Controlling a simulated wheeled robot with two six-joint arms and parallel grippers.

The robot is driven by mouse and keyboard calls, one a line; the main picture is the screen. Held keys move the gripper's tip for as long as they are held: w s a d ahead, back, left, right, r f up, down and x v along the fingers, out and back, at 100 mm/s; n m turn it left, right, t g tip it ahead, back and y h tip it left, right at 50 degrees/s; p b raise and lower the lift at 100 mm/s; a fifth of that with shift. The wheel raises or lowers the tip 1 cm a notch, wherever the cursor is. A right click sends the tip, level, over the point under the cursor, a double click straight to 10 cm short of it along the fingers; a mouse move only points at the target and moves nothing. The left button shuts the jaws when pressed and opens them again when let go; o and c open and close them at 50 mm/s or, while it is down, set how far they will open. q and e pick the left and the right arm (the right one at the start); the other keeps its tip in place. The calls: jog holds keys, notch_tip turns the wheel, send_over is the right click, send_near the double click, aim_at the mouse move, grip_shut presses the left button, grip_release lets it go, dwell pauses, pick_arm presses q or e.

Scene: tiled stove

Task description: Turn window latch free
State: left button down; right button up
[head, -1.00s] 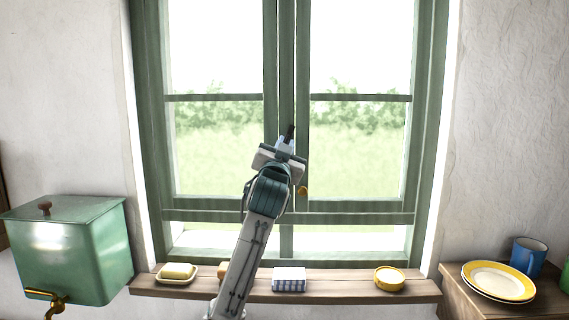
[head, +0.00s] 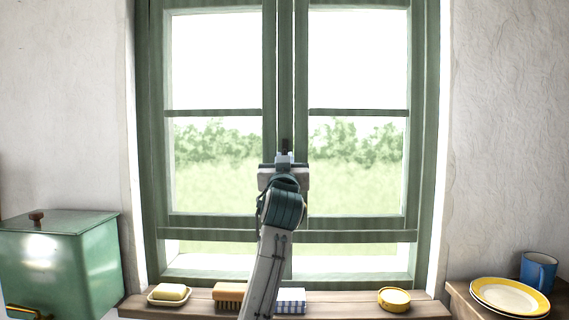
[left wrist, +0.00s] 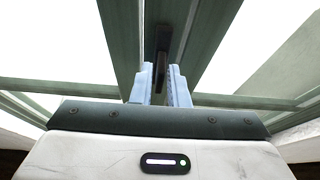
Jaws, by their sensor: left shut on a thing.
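The green window (head: 427,130) has two glazed sashes that meet at a middle post, and both look closed. The dark window latch (head: 285,146) shows on the middle post, just above my left gripper (head: 284,158). In the left wrist view the latch (left wrist: 163,42) runs down between the two pale blue fingers of my left gripper (left wrist: 160,86). The fingers are shut on its lower part, which they partly hide. The latch looks roughly upright along the post. My right gripper is not in view.
On the wooden sill (head: 345,305) are a soap dish (head: 170,295), a brush (head: 228,294), a checkered cloth (head: 291,299) and a yellow tin (head: 394,298). A green tank (head: 65,262) stands at left. Plates (head: 508,296) and a blue mug (head: 538,270) are at right.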

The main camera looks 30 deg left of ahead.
pick_arm(q)
jog(key=shift+f, duration=0.15)
jog(key=c, duration=1.6)
grip_release()
jog(key=shift+o, duration=0.2)
jog(key=b+v, duration=0.3)
jog(key=v, duration=0.7)
jog(key=shift+s+d, duration=0.25)
jog(key=shift+s, duration=0.05)
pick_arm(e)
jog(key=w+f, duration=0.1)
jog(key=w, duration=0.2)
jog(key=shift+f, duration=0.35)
